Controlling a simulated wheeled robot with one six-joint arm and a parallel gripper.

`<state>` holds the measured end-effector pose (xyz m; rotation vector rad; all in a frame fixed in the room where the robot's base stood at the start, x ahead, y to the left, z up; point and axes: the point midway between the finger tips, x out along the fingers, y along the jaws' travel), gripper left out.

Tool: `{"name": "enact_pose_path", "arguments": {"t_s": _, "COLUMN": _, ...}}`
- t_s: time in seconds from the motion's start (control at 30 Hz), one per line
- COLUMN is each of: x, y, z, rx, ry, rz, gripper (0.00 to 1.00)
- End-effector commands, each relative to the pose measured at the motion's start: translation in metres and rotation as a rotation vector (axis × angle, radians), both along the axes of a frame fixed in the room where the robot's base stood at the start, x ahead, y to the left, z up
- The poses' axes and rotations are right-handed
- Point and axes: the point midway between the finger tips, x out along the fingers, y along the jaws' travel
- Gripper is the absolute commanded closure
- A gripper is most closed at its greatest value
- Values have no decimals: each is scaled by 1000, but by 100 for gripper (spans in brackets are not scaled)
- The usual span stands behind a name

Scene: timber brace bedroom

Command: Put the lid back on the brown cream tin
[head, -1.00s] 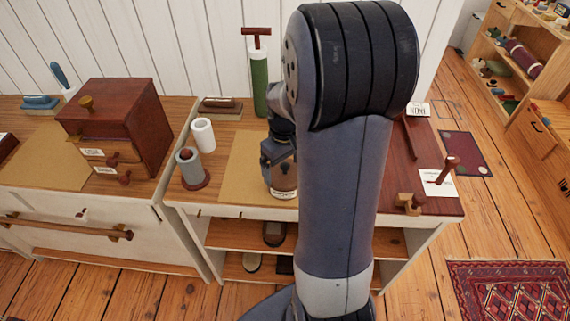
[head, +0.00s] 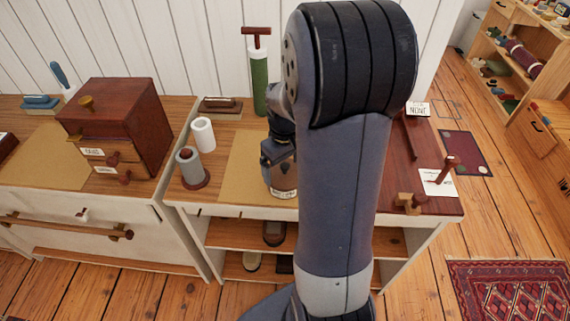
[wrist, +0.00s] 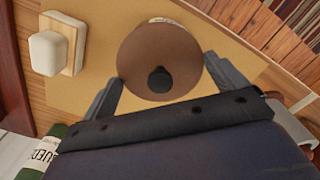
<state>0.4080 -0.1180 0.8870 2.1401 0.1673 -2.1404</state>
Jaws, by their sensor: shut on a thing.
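The brown cream tin (head: 284,180) stands on the tan mat of the bench, with a pale label low on its side, partly hidden by my arm in the head view. In the wrist view, the round brown lid (wrist: 140,60) with a dark knob (wrist: 160,80) covers the tin; a sliver of pale label shows past its far edge. My gripper (wrist: 168,90) has one finger at each side of the lid's rim and is shut on it. It shows in the head view (head: 279,152) just above the tin. I cannot tell whether the lid is fully seated.
The tan mat (head: 245,165) is bare left of the tin. A grey cylinder on a red base (head: 190,168) and a white cylinder (head: 203,134) stand to the left. A green cylinder with a red handle (head: 259,85) and a brush (head: 220,105) are behind.

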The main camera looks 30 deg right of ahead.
Motion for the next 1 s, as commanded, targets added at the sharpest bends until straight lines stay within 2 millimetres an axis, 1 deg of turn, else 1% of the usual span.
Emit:
{"name": "enact_pose_path", "arguments": {"t_s": 0.9, "x": 0, "y": 0, "z": -2, "rx": 0, "ry": 0, "rz": 0, "gripper": 29}}
{"name": "enact_pose_path", "arguments": {"t_s": 0.93, "x": 0, "y": 0, "z": -2, "rx": 0, "ry": 0, "rz": 0, "gripper": 6}}
{"name": "enact_pose_path", "arguments": {"t_s": 1.0, "x": 0, "y": 0, "z": -2, "rx": 0, "ry": 0, "rz": 0, "gripper": 0}}
